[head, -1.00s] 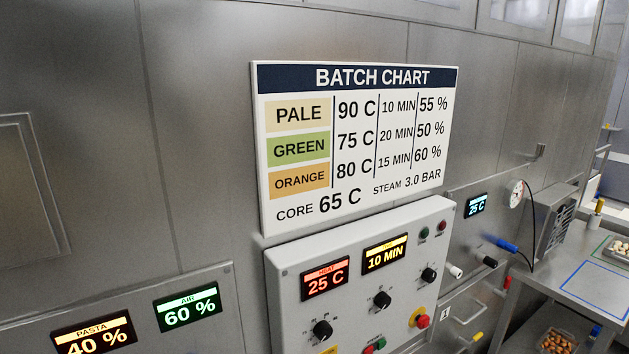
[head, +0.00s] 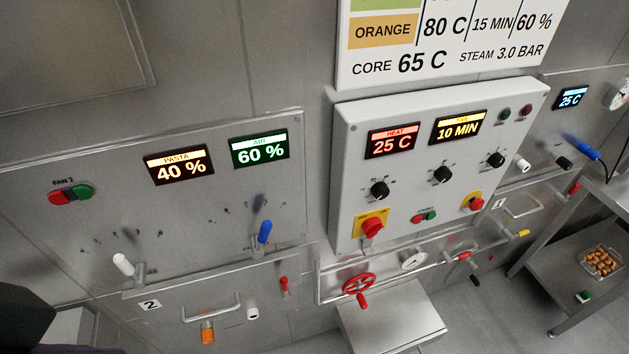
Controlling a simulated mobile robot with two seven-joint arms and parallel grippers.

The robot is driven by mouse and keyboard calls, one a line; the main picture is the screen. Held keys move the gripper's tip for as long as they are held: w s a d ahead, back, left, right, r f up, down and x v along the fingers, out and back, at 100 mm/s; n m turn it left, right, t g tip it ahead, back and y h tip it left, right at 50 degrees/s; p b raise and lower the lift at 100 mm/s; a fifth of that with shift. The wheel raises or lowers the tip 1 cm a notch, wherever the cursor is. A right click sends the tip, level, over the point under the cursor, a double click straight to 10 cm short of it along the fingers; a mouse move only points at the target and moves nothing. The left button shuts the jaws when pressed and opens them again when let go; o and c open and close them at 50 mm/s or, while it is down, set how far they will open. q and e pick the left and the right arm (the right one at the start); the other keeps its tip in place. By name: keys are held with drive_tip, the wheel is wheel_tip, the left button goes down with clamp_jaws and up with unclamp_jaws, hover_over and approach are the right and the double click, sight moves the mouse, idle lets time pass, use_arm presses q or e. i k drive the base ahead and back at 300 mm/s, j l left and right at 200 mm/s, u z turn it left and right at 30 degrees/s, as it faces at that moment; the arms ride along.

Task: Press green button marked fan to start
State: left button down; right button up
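A panel on the left carries a red and green button pair under a label that seems to read FAN 2; its green button (head: 83,191) is on the right and its red button (head: 59,197) on the left. A second red and green pair sits low on the grey control box (head: 345,170); its green button (head: 431,214) is on the right, and its label is too small to read. Neither of my grippers is in view, and nothing touches either green button.
The left panel has a PASTA display (head: 179,165), an AIR display (head: 259,148), a white lever (head: 123,264) and a blue lever (head: 265,232) sticking out. Below the box are a red handwheel (head: 358,283) and pipes. A dark shape fills the lower left corner.

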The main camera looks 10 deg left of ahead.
sight(83, 191)
drive_tip(key=j+u, duration=0.1)
drive_tip(key=u, duration=0.25)
drive_tip(key=j+u, duration=0.1)
drive_tip(key=u, duration=0.25)
drive_tip(key=j+u, duration=0.15)
drive_tip(key=u, duration=0.2)
